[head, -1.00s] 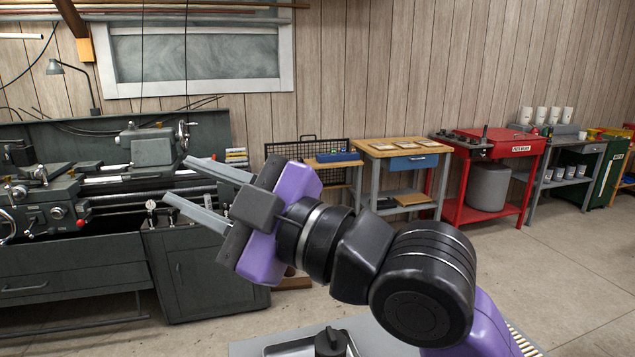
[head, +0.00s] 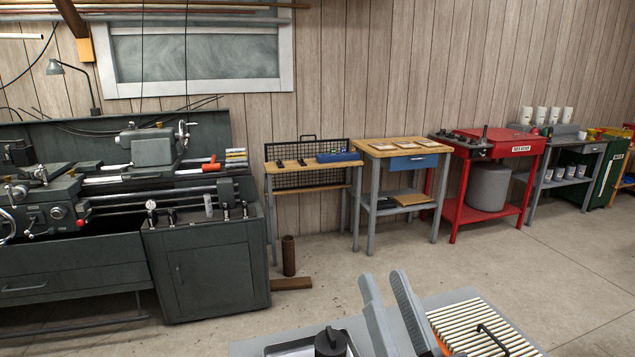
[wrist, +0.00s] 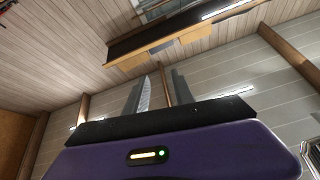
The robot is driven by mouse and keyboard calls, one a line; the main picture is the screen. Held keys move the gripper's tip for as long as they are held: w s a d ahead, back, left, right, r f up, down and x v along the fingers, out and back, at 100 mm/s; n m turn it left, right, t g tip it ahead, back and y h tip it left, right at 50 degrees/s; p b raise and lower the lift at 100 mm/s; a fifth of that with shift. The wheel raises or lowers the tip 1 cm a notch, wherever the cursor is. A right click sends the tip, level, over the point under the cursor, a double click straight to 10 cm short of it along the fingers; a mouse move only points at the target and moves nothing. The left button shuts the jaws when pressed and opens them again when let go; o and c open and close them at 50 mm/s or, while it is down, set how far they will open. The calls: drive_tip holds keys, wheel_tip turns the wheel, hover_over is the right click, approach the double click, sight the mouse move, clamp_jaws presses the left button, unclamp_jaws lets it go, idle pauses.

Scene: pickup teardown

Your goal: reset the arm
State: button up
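My gripper (head: 384,282) shows at the bottom middle of the head view, with its two grey fingers pointing upward. The fingers stand apart with nothing between them. In the wrist view my gripper (wrist: 160,85) also shows two separate, empty fingers beyond its purple body, against the ceiling and upper walls. Most of my arm is out of the head view.
A grey surface in front holds a tray with a black-knobbed object (head: 330,342) and a slatted rack (head: 485,328). A lathe (head: 130,190) stands at left. A wooden-topped bench (head: 400,148) and red cart (head: 490,150) line the wall.

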drive_tip(key=s+d+f+m+g+h, duration=0.2)
drive_tip(key=s+d+f+m+h, duration=0.35)
drive_tip(key=s+f, duration=0.7)
drive_tip(key=s+d+f+n+g, duration=0.2)
drive_tip(key=s+f, duration=0.4)
drive_tip(key=s, duration=0.3)
drive_tip(key=s+d+f+n+g, duration=0.3)
drive_tip(key=s+f, duration=0.4)
drive_tip(key=s, duration=0.3)
drive_tip(key=shift+s+d+f+g, duration=0.15)
drive_tip(key=shift+s+d+g, duration=0.15)
drive_tip(key=shift+d+g, duration=0.3)
